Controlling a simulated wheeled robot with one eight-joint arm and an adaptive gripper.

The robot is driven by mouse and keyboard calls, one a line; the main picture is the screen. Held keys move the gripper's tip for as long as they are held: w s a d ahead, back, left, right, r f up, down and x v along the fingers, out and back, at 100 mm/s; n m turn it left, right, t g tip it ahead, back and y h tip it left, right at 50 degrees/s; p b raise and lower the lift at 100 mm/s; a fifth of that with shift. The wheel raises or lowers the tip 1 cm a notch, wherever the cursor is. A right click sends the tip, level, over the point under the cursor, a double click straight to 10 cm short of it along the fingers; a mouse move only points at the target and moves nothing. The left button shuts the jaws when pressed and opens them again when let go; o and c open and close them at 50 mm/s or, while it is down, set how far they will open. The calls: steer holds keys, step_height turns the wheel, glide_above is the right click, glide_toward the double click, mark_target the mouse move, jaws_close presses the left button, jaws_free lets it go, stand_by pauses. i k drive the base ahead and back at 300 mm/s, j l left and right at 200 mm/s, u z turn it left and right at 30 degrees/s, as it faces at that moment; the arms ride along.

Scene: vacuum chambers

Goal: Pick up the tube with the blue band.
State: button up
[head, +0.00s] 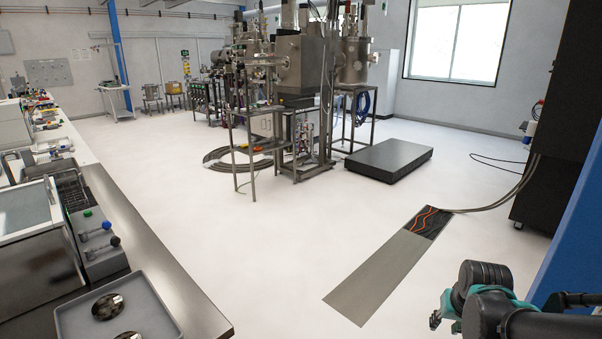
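I cannot make out a tube with a blue band in the head view. My arm shows at the bottom right, with dark links and teal joints. A small dark piece at its left end may be part of my gripper (436,319), but its fingers are too small and unclear to read. Nothing can be seen held there.

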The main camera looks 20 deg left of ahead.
mark_target(51, 149)
steer(key=i+j+u, duration=0.15)
steer(key=i+u, duration=0.15)
steer(key=i, duration=0.5)
steer(key=i+u, duration=0.3)
steer(key=i, duration=0.5)
steer(key=i+l+u, duration=0.25)
steer(key=i, duration=0.55)
steer(key=i+j+u, duration=0.2)
steer(key=i+u, duration=0.2)
steer(key=i, duration=0.25)
steer(key=i+u, duration=0.4)
steer(key=i, duration=0.3)
steer(key=i+l+u, duration=0.35)
steer(key=i, duration=0.3)
steer(key=i+u, duration=0.3)
steer(key=i, duration=0.15)
steer(key=i+l+u, duration=0.25)
steer(key=i, duration=0.15)
steer(key=i+l+u, duration=0.1)
steer(key=i+u, duration=0.2)
steer(key=i, duration=0.15)
steer(key=i+l+u, duration=0.3)
steer(key=i, duration=0.1)
